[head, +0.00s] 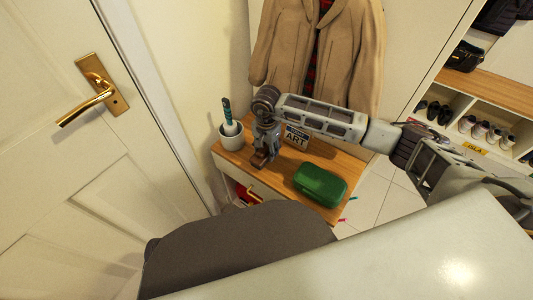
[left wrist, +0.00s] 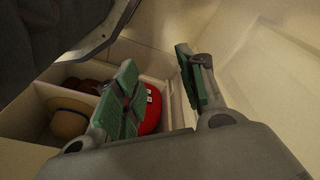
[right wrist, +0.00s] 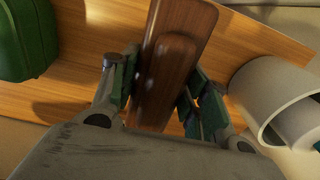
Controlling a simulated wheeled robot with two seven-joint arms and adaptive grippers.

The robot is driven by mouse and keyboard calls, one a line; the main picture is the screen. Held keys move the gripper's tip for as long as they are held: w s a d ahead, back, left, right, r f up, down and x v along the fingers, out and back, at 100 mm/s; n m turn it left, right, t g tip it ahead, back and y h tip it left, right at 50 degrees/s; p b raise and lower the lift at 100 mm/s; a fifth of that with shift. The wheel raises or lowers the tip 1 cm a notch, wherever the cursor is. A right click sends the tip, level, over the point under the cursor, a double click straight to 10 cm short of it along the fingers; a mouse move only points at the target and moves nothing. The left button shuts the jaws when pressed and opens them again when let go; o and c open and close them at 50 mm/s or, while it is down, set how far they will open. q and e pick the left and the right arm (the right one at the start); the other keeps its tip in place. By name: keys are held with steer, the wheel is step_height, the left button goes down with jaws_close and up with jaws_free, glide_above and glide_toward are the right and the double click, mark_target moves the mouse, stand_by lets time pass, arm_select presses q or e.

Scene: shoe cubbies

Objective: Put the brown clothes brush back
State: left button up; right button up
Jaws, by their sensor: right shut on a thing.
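The brown clothes brush (right wrist: 172,60) is dark polished wood and lies between the fingers of my right gripper (right wrist: 152,72) in the right wrist view. The gripper is shut on it, just above the wooden top of the small cabinet (head: 285,172). Whether the brush touches the top is hard to tell. In the head view my right gripper (head: 263,155) hides most of it. My left gripper (left wrist: 157,60) shows only in the left wrist view, open and empty, above a divided open drawer (left wrist: 35,100) with a tan hat (left wrist: 68,122) and a red cap (left wrist: 151,112).
A green case (head: 320,184) sits on the cabinet's front right. A white cup (head: 231,136) with a teal-handled item stands at the back left, close to my right gripper. A small ART sign (head: 297,137) stands behind the arm. A tan coat (head: 320,50) hangs above.

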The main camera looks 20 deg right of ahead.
steer(key=shift+f, duration=1.2)
arm_select(q)
steer(key=shift+w+d+r, duration=0.15)
steer(key=shift+w+r, duration=0.1)
steer(key=shift+r, duration=0.4)
steer(key=shift+s+f, duration=0.1)
steer(key=shift+s, duration=0.15)
arm_select(e)
steer(key=o, duration=0.9)
steer(key=shift+f, duration=0.1)
arm_select(q)
steer(key=shift+w, duration=0.2)
